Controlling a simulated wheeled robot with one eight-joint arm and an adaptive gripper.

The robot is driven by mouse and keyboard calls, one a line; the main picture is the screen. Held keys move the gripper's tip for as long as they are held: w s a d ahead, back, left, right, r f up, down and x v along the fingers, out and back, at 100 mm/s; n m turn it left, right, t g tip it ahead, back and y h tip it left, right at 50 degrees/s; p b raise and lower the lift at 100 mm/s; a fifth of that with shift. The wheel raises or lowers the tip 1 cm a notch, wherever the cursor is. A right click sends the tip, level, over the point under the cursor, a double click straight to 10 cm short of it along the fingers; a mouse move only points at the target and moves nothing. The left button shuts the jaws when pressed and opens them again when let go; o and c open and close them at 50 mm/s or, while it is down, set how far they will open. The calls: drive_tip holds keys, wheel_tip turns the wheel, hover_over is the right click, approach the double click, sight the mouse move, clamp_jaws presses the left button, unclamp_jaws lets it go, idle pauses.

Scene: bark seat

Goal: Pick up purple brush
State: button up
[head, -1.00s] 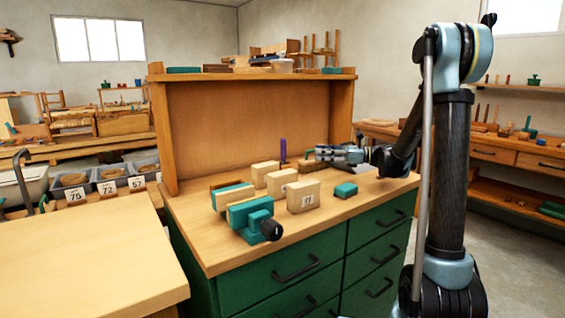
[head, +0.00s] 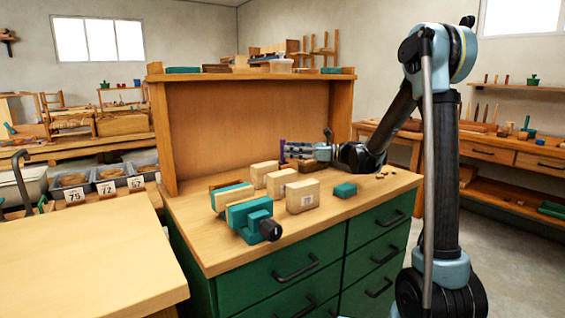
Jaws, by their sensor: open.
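The purple brush (head: 282,149) stands upright towards the back of the wooden bench top, behind the wooden blocks. Only its narrow purple upper part shows; its lower end is hidden. My gripper (head: 290,150) is low over the bench, pointing left, with its fingertips at or just beside the purple brush in the picture. It is open. I cannot tell whether the brush is between the fingers or behind them.
Wooden blocks (head: 302,196) and a teal vise (head: 250,219) stand in front of the brush. A small teal block (head: 345,190) lies to the right. A wooden back panel (head: 240,125) rises behind. The bench's front right is mostly clear.

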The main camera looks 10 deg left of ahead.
sight(283, 161)
drive_tip(key=a, duration=0.3)
drive_tip(key=shift+s+a+r, duration=0.2)
drive_tip(key=shift+a+r, duration=0.1)
drive_tip(key=shift+a, duration=0.1)
clamp_jaws()
